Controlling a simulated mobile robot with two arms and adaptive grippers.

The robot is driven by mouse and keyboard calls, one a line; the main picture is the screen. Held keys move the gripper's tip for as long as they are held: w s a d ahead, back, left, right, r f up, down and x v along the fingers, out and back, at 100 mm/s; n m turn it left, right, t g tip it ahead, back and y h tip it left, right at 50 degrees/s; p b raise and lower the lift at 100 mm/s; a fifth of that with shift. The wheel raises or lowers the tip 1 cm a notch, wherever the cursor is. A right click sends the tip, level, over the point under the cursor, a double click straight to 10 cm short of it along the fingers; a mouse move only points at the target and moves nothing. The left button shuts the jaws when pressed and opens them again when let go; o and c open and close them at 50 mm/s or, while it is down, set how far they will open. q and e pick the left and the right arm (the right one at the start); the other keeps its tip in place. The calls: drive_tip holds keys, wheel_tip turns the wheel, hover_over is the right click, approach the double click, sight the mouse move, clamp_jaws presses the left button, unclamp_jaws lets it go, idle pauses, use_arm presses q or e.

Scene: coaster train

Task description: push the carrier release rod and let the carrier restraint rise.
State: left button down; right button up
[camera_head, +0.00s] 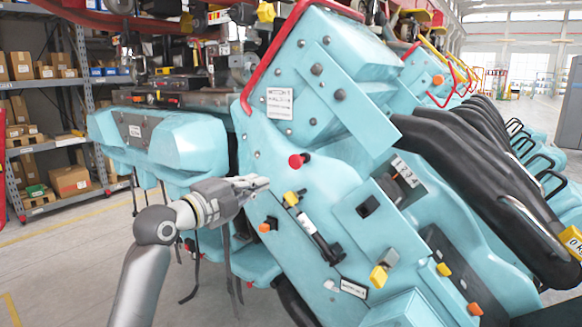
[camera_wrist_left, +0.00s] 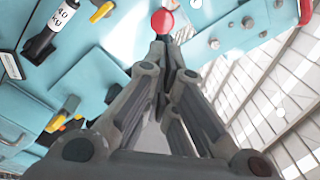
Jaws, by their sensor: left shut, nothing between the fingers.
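A red ball knob (camera_head: 298,160) on a short dark stem sticks out of the light blue carrier side; I take it for the release rod. In the left wrist view the red knob (camera_wrist_left: 162,20) lies just beyond my fingertips. I cannot tell whether they touch. My left gripper (camera_head: 262,183) is shut and empty, pointing right, a little left of and below the knob. It also fills the middle of the left wrist view (camera_wrist_left: 166,48). The thick black restraint (camera_head: 465,165) slants along the carrier's right side. My right gripper is in neither view.
The light blue carrier (camera_head: 330,240) has a yellow-ended black cylinder (camera_head: 312,225) below the knob, and yellow and orange knobs lower down. A second light blue block (camera_head: 185,140) stands behind my left gripper. Dark straps hang below it. Shelves with boxes (camera_head: 70,180) stand at far left.

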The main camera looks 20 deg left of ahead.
sight(298, 164)
use_arm(q)
drive_tip(key=p+x, duration=0.5)
drive_tip(key=x, duration=0.6)
drive_tip(key=shift+w+d+r, duration=0.1)
drive_tip(key=shift+w+d, duration=0.15)
drive_tip(key=shift+d, duration=0.05)
drive_tip(key=shift+p+x, duration=0.3)
drive_tip(key=shift+x, duration=0.55)
